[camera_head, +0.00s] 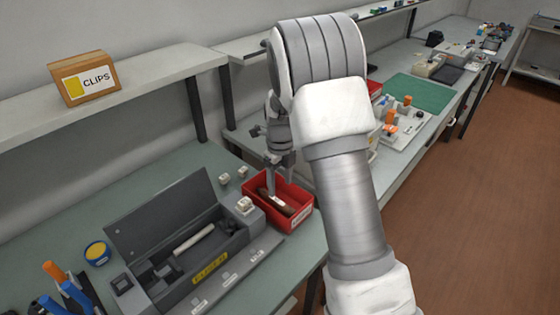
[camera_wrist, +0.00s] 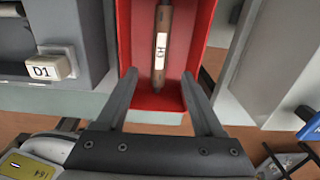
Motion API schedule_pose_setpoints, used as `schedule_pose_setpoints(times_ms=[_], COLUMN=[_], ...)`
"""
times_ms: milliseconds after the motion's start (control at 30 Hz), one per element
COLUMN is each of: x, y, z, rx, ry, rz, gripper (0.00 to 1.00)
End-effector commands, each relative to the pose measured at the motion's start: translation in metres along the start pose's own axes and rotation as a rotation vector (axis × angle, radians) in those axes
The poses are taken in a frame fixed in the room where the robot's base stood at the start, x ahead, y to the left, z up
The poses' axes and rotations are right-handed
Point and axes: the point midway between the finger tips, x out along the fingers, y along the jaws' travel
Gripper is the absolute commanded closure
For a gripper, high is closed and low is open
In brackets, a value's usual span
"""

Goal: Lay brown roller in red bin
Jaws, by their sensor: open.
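The red bin (camera_head: 250,196) stands on the bench at the right of the grey open cartridge housing. It also shows in the wrist view (camera_wrist: 201,40). The brown roller (camera_head: 283,205), with a white label, lies inside the bin. In the wrist view the brown roller (camera_wrist: 164,22) lies lengthwise along the bin floor, its label reading H3. My gripper (camera_head: 277,185) is over the bin. In the wrist view my gripper (camera_wrist: 158,75) is open, its fingers apart on either side of the roller's near end, with nothing held between them.
The open grey housing (camera_head: 130,228) holds a pale roller (camera_head: 194,238). Small white blocks (camera_head: 244,204) stand near the bin. A yellow-and-blue round tin (camera_head: 97,252) and a clips box (camera_head: 84,78) are at the left. A green mat (camera_head: 420,92) lies farther back.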

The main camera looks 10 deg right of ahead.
Motion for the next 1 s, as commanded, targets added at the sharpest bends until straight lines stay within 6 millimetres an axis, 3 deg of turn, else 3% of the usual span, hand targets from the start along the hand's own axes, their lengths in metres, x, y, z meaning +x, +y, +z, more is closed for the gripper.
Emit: schedule_pose_setpoints(times_ms=[600, 867, 1000], x=[-0.139, -0.165, -0.179], y=[0.0, 0.001, 0.006], z=[0.001, -0.001, -0.01], rx=[-0.001, -0.007, -0.101], ry=[-0.003, -0.003, -0.025], rz=[-0.002, -0.001, -0.004], gripper=[0.31, 0.31, 0.31])
